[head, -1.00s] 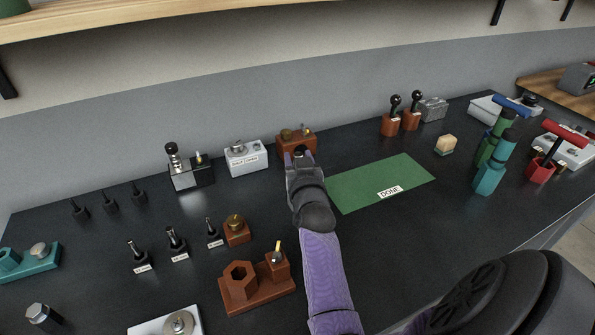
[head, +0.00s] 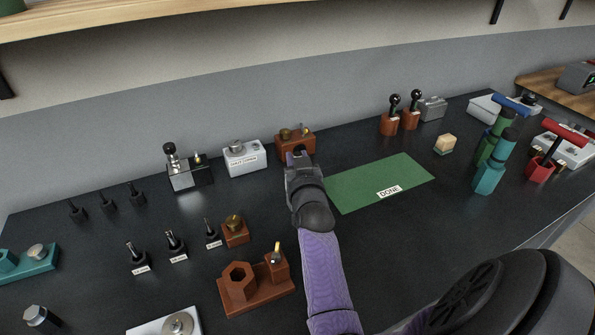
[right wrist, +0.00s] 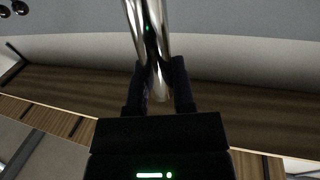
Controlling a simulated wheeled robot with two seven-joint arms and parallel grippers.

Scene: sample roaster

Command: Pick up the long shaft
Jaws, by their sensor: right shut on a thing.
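My right gripper (head: 299,156) reaches in over the dark bench to the front of the brown block (head: 283,147) near the wall. In the right wrist view the right gripper (right wrist: 157,72) is shut on shiny, slender metal, which I take to be the long shaft (right wrist: 159,84). Its rounded lower end shows between the dark fingers, and bright metal runs up out of the frame. In the head view the gripper hides the shaft, so I cannot tell whether it is clear of the bench. My left gripper is not in view.
A green mat (head: 370,181) marked DONE lies right of the gripper, with bare room on it. A white block (head: 245,160) stands to the left. A brown holder with a hexagonal hole (head: 238,284) is nearer. Teal and red tools (head: 489,176) stand at the right.

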